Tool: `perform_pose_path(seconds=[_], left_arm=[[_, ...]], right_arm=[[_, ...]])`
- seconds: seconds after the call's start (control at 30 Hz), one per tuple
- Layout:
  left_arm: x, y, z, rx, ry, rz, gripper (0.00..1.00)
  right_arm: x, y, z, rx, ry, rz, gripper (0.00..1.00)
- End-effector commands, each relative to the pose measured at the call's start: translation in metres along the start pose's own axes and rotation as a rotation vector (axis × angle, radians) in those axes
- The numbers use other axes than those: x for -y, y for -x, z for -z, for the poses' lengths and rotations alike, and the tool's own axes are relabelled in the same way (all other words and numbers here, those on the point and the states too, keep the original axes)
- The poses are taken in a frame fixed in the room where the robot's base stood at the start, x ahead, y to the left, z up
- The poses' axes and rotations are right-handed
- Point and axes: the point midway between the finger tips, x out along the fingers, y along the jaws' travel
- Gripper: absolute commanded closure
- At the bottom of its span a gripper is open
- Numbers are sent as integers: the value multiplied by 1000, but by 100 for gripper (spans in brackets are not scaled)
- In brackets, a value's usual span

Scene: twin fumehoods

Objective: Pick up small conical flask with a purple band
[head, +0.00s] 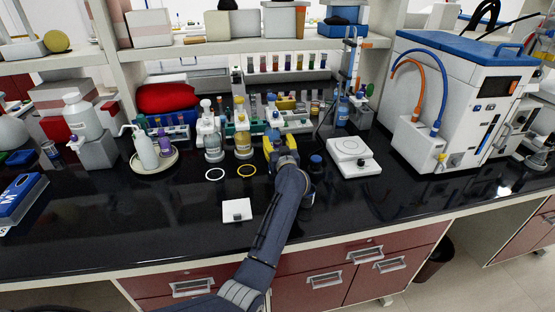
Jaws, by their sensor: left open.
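My left gripper (281,138) has yellow fingers and is open, at the end of my dark arm that reaches up from the bottom of the head view. It is over the back part of the black bench, right of a bottle with yellow liquid (243,140). I cannot make out anything between its fingers. A small item with purple on it (164,145) stands on a round beige dish (170,162) at the left, well away from the gripper. It is too small to tell whether it is the conical flask with the purple band. My right gripper is not in view.
A white wash bottle (146,150) shares the dish. A white balance (352,157) and large blue-topped machine (455,105) stand right.

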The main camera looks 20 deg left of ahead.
Motion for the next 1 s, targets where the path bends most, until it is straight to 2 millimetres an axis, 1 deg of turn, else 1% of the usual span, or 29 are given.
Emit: perform_pose_path(seconds=[0.23, 0.7, 1.0], left_arm=[[0, 0, 0, 0, 0, 0, 45], [0, 0, 0, 0, 0, 0, 100], [0, 0, 0, -1, 0, 0, 100]], right_arm=[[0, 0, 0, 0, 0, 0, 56], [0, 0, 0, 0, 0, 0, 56], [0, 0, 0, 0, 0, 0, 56]])
